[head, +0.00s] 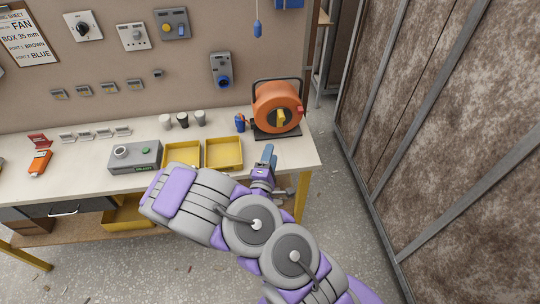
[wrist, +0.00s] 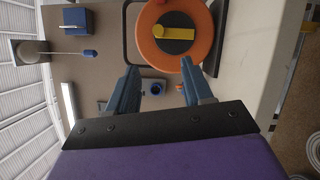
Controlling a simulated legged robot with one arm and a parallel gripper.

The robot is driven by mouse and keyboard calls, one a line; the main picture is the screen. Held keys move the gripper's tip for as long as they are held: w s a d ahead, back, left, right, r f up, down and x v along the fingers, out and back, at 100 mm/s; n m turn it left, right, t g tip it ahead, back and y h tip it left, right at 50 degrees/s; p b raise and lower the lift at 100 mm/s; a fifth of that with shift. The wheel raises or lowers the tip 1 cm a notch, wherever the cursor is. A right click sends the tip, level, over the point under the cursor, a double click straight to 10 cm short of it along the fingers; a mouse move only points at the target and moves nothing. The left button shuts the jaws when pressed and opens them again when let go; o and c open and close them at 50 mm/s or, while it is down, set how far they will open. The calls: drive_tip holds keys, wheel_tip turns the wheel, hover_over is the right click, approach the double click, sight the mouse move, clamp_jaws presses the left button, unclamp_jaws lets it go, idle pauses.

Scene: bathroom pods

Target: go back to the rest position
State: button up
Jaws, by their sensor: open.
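My gripper (head: 268,160) is at the front right edge of the workbench (head: 293,152), in front of the orange cable reel (head: 287,95). In the wrist view my gripper (wrist: 160,82) has its two blue fingers spread apart with nothing between them. The orange reel (wrist: 150,50) with its yellow handle shows beyond the fingertips, apart from them. My purple and grey arm stretches from the lower right and hides part of the bench's front edge.
Two yellow trays (head: 223,153), a grey box (head: 135,156) and several small cups (head: 183,120) stand on the bench. Switches and sockets (head: 221,69) hang on the wall behind. Brown panels (head: 430,90) stand at right; speckled floor (head: 345,215) lies clear before them.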

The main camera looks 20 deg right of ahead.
idle(0.4)
drive_tip(key=s+a+r+m+g+y, duration=0.5)
drive_tip(key=s+a+m+g+y, duration=0.6)
drive_tip(key=a, duration=0.3)
drive_tip(key=s+d+r+g, duration=0.1)
drive_tip(key=s+r, duration=0.5)
drive_tip(key=s, duration=0.6)
drive_tip(key=s+d+r+m+g, duration=0.1)
drive_tip(key=s+r+g, duration=0.3)
drive_tip(key=s, duration=0.8)
wheel_tip(320, 180, up, 2)
drive_tip(key=shift+s+d+r+m+g+y, duration=0.1)
drive_tip(key=shift+s+d+m+g+y, duration=0.1)
drive_tip(key=shift+m+g+y, duration=0.1)
drive_tip(key=shift+w, duration=0.1)
